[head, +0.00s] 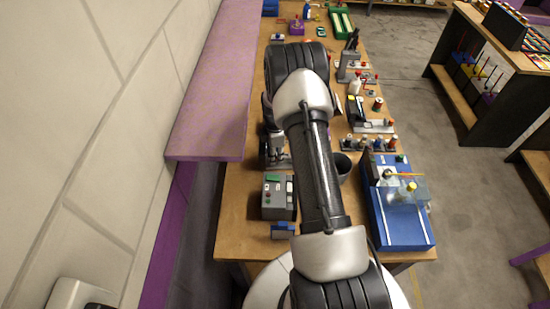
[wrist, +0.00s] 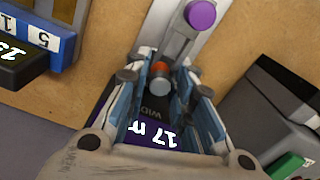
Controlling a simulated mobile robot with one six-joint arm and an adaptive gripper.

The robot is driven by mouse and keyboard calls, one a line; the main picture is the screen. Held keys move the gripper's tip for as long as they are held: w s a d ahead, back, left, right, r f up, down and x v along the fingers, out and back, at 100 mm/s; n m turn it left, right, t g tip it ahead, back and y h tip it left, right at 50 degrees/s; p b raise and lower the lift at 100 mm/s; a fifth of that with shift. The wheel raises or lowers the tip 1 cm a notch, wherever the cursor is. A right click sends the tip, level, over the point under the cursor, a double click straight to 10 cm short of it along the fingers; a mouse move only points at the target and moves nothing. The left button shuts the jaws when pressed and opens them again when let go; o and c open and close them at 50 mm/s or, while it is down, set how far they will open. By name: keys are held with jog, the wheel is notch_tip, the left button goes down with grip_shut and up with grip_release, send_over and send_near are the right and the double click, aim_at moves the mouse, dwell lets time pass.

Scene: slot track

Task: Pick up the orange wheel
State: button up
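The orange wheel (wrist: 161,69) is small and sits at a grey cylindrical end in the middle of the wrist view. In the head view I cannot make out the wheel, and my arm covers part of that area.
A purple knob (wrist: 201,14) stands on the metal slide beyond the fingertips. A blue number block (wrist: 62,50) lies at left, and a grey box (wrist: 272,105) at right. In the head view, a blue case (head: 401,228) and several tools crowd the bench's right side.

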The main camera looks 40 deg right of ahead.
grip_shut()
jog(key=shift+r, duration=0.1)
